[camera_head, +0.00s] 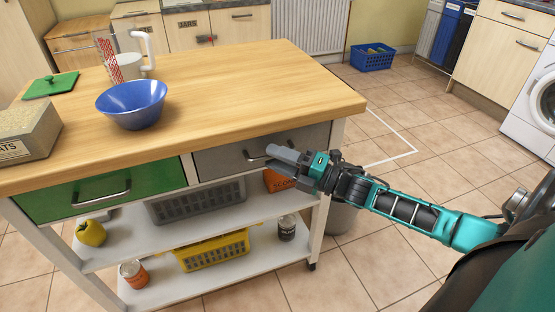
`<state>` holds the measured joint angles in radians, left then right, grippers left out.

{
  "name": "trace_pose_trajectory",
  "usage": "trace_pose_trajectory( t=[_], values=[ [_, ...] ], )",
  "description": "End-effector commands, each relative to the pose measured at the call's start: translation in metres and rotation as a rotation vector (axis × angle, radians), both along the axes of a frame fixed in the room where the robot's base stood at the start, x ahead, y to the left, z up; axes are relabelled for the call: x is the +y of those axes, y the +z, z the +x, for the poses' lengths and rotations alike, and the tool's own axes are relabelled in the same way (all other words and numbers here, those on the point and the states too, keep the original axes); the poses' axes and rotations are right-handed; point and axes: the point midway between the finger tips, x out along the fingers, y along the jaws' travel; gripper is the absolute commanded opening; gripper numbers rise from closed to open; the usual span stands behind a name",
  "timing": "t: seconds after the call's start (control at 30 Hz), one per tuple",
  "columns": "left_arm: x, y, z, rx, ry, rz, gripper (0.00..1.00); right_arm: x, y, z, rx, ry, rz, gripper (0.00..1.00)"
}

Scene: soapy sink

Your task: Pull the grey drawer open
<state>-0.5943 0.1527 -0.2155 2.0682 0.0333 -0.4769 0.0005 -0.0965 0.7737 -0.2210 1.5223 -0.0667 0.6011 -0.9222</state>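The grey drawer (218,163) sits at the right of the wooden-topped island's front and looks closed. Its metal bar handle (253,156) shows on the left part, while its right end is hidden behind my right gripper. My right gripper (270,156) comes in from the right, with its two grey fingers apart at the handle's right end. I cannot tell whether the fingers touch the handle. My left gripper is not in view.
A green drawer (60,197) is left of the grey one. The worktop (235,85) holds a blue bowl (132,105), a measuring jug (110,62) and an oats box (27,135). Shelves below hold a yellow basket (213,250) and a can (287,228).

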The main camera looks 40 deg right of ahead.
Motion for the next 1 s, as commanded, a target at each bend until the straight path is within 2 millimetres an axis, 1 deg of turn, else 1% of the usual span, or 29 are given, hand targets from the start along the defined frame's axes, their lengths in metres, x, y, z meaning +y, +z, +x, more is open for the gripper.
trace_pose_trajectory(
  t=[0.33, 0.7, 0.73, 1.0],
  values=[
    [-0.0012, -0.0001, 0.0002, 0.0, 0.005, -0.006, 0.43, 0.0014, 0.0004, 0.0025, 0.001, 0.0, -0.001, 0.37],
    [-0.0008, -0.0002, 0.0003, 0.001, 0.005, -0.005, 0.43, 0.0014, 0.0004, 0.0023, 0.0, 0.0, 0.0, 0.02],
    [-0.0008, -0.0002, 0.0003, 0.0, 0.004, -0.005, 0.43, 0.0014, 0.0004, 0.0023, 0.0, 0.0, 0.0, 0.0],
    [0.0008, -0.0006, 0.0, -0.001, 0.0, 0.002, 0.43, 0.0014, 0.0004, 0.0022, 0.001, 0.0, -0.001, 0.0]
  ],
)
